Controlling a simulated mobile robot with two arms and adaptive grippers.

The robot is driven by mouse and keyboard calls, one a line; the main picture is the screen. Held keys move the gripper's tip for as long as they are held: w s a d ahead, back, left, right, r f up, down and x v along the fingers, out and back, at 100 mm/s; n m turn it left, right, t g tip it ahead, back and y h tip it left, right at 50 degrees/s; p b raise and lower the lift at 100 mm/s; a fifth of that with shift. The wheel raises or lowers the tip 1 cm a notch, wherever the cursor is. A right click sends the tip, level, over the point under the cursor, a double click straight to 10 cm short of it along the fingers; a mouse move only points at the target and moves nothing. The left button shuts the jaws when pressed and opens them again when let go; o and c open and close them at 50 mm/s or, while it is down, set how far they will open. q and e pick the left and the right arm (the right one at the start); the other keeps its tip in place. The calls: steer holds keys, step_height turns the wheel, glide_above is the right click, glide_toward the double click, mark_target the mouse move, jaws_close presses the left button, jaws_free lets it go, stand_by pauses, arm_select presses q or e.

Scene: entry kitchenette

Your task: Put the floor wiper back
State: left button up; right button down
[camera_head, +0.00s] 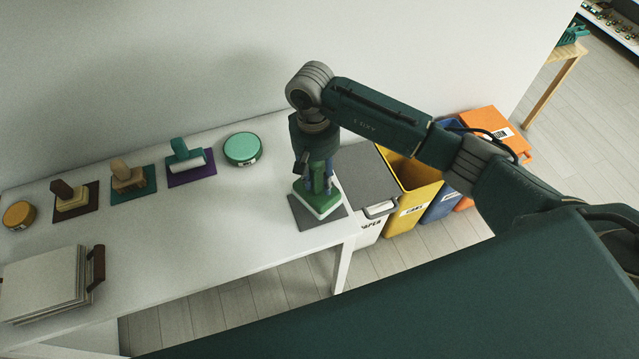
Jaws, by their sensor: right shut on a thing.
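My right gripper (317,184) points down at the right end of the white table, shut on a green block with a white lower part (319,206), which I take to be the floor wiper. The gripper hides its upper part. The block is over a grey square mat (302,217), whose edges show around it. I cannot tell whether it rests on the mat or hangs just above. My left gripper is not in view.
On the white table (215,215), a brown, a tan and a teal handled block (187,156) sit on their own mats. A green round tin (242,148), a yellow tin (19,214) and a paper stack (45,284) are there too. Coloured bins (410,172) stand right of the table.

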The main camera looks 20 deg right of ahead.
mark_target(320, 191)
step_height(320, 191, down, 4)
steer(key=shift+r+p, duration=0.25)
steer(key=shift+p, duration=0.2)
steer(key=shift+f, duration=0.2)
steer(key=c, duration=1.3)
jaws_free()
